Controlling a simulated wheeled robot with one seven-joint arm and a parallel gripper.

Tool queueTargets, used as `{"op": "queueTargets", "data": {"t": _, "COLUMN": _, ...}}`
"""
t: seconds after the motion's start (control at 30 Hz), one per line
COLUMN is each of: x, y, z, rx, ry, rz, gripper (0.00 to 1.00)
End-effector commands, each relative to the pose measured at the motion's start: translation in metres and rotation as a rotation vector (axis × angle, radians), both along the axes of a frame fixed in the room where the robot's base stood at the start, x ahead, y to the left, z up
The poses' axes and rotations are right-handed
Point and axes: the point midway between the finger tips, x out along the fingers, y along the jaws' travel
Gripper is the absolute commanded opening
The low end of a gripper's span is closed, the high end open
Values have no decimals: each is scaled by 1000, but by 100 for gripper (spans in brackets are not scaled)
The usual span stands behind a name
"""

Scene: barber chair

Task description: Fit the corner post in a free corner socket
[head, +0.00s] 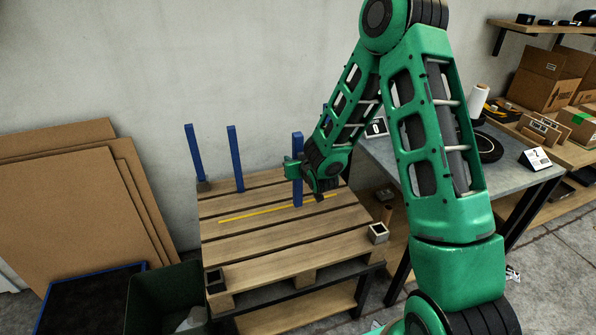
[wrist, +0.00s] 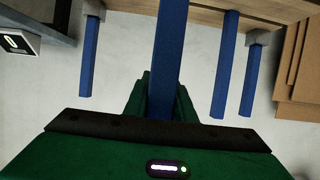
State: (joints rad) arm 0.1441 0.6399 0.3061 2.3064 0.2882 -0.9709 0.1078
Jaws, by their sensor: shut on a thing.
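My gripper (head: 298,171) is shut on a blue corner post (head: 297,148), which it holds upright over the wooden pallet (head: 250,254). I cannot tell whether its lower end touches the boards. The held post also shows in the wrist view (wrist: 169,60), between the jaws. A front-right socket (head: 378,233) and a front-left socket (head: 215,280) are open with no post in them. A blue post (head: 190,150) stands in the back-left socket (head: 203,186). The back-right socket (wrist: 94,9) also holds a post (wrist: 86,62), mostly hidden behind my arm in the head view.
Another blue post (head: 235,160) stands at the pallet's back edge, between the corners. A yellow stripe (head: 250,213) crosses the boards. A grey table (head: 510,180) stands to the right. A dark green bin (head: 165,296) and cardboard sheets (head: 70,205) are at left.

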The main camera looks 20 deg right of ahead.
Motion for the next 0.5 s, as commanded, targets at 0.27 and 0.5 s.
{"op": "queueTargets", "data": {"t": 0.27, "x": 2, "y": -8, "z": -12, "rx": 0, "ry": -1, "rz": 1, "gripper": 0}}
{"op": "queueTargets", "data": {"t": 0.5, "x": 2, "y": -9, "z": -40, "rx": 1, "ry": 0, "rz": 0, "gripper": 0}}
